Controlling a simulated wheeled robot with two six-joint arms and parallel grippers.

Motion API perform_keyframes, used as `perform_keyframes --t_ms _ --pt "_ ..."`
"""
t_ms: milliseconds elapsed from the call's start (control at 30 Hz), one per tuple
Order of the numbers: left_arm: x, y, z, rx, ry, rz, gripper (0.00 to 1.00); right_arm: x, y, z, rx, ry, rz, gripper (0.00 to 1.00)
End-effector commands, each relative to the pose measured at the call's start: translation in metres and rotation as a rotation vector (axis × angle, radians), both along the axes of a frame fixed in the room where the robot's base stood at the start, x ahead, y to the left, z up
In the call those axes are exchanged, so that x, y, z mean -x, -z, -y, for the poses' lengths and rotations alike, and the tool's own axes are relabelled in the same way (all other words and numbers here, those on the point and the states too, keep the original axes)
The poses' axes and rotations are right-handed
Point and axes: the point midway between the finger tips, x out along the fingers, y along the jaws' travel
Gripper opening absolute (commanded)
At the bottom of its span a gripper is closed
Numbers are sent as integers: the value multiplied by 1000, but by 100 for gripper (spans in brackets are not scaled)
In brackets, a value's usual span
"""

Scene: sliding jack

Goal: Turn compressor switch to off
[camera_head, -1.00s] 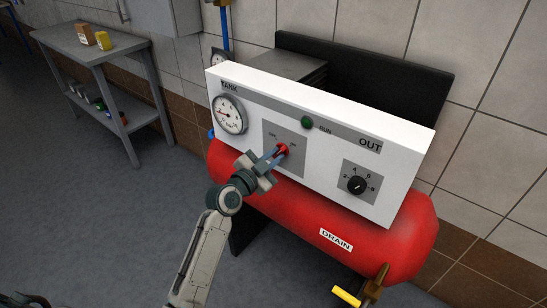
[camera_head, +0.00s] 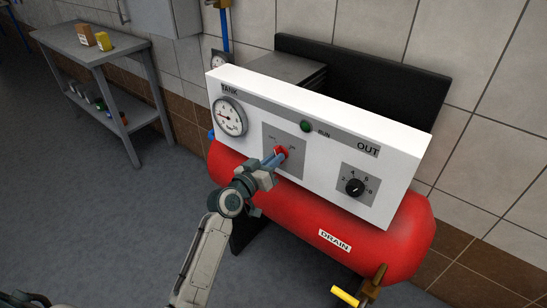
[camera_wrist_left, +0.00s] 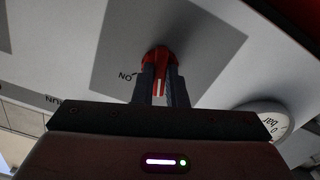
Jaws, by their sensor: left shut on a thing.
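The red compressor switch (camera_head: 281,151) sits on a grey plate (camera_head: 297,160) in the white panel (camera_head: 321,177). My left gripper (camera_head: 274,158) is shut on the switch, its fingers reaching in from the lower left. In the left wrist view, the red switch knob (camera_wrist_left: 160,62) shows between the two fingers (camera_wrist_left: 160,88), and its white mark points down toward the gripper. The fingers cover part of the knob. My right gripper is not in view.
The panel also has a TANK gauge (camera_head: 229,116), a green RUN lamp (camera_head: 306,126) and a black OUT dial (camera_head: 355,187). The red tank (camera_head: 290,212) lies below, with a yellow drain handle (camera_head: 344,296). A grey shelf table (camera_head: 92,50) stands at the left.

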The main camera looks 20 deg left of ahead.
Motion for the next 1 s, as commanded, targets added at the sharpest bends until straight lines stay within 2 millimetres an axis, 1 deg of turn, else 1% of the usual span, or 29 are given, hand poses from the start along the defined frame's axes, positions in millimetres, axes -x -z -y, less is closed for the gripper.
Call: perform_keyframes --t_ms 200,500,700,1000 --pt "0 -1 0 176 0 -66 0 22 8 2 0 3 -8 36" --pt "0 0 1 349 0 -130 0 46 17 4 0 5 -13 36" --pt "0 0 1 407 0 -150 0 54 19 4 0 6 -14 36" --pt "0 1 1 432 0 -159 0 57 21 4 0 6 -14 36"
